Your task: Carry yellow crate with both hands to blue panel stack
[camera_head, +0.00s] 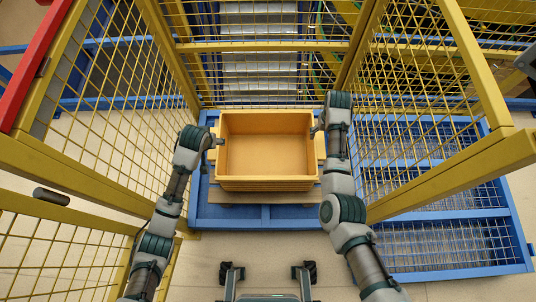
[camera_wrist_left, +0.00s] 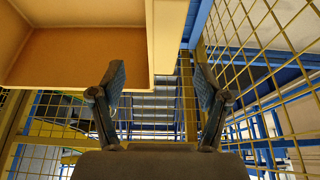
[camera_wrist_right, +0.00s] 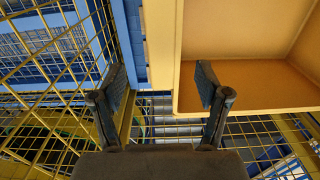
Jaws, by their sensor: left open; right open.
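The yellow crate (camera_head: 267,187) is open-topped and looks empty, in the middle of the head view. It stands above a blue frame with a brownish board under it. My left gripper (camera_head: 215,141) is open at its left rim, and my right gripper (camera_head: 317,129) is open at its right rim. In the left wrist view the crate wall (camera_wrist_left: 167,40) lies between the open fingers (camera_wrist_left: 160,90). In the right wrist view the crate wall (camera_wrist_right: 163,45) also lies between the fingers (camera_wrist_right: 160,88). Contact cannot be told. Blue framed mesh panels (camera_head: 445,268) lie at the right.
Yellow mesh fence panels stand close on the left (camera_head: 110,130) and right (camera_head: 425,110). A roller conveyor (camera_head: 260,60) is behind the crate beyond a yellow rail. The blue frame (camera_head: 240,214) sits on the floor. Bare floor (camera_head: 265,255) shows in front.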

